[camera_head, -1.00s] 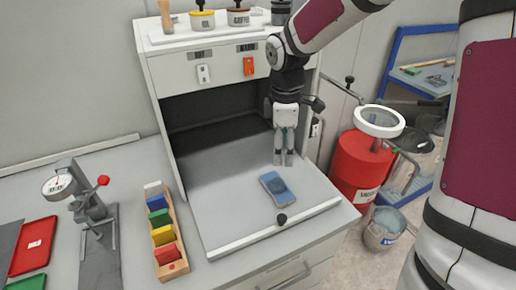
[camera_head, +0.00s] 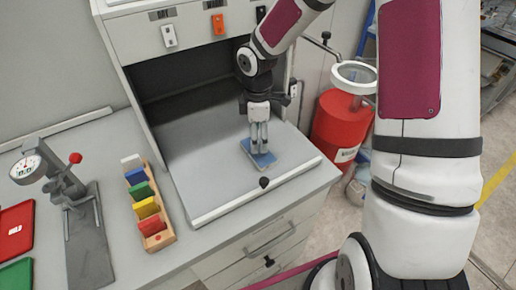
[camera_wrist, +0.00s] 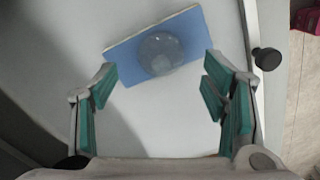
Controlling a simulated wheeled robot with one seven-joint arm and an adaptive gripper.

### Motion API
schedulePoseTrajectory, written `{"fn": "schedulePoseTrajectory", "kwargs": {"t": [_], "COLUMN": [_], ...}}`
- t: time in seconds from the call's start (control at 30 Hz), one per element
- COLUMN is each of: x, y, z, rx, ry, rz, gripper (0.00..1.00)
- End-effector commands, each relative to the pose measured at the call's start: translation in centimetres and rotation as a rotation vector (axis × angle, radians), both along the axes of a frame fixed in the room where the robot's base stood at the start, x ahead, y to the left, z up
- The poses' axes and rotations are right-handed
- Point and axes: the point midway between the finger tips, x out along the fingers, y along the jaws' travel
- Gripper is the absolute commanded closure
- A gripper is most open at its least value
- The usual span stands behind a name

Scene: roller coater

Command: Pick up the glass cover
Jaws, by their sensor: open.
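The glass cover (camera_wrist: 161,53) is a clear, round, dome-like piece on a blue rectangular plate (camera_wrist: 190,27) in the wrist view. In the head view the blue plate (camera_head: 268,162) lies on the grey booth floor near its front edge, and the glass is too small to make out there. My gripper (camera_head: 259,148) points down over the plate. In the wrist view my gripper (camera_wrist: 160,80) has its green-padded fingers spread apart with nothing between them. The glass lies ahead of the fingertips, roughly centred between them. I cannot tell the remaining height.
A black knob (camera_head: 264,182) sits on the white front bar (camera_head: 240,196) of the booth, close to the plate. A wooden rack (camera_head: 162,239) of coloured panels and a dial gauge stand (camera_head: 82,208) are to the left. A red drum (camera_head: 340,125) stands at right.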

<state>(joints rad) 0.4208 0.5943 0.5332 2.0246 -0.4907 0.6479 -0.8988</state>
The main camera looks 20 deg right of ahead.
Motion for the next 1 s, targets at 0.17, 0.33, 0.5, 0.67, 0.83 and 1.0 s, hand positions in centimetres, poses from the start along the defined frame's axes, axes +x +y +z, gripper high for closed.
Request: {"fn": "schedulePoseTrajectory", "kwargs": {"t": [0.17,0.33,0.5,0.67,0.83,1.0], "x": [-0.2,-0.2,-0.1,-0.1,-0.1,-0.1], "y": [0.0,-0.1,-0.1,-0.1,-0.1,-0.1], "z": [-2.7,-3.9,-4.0,-4.0,-4.0,-4.0], "rx": [0.000,-0.001,-0.001,-0.001,-0.001,-0.001], "ry": [0.004,0.002,0.001,0.001,0.001,0.001], "rz": [0.003,0.001,0.001,0.001,0.001,0.001], "gripper": [0.33,0.33,0.33,0.57,0.84,0.84]}}
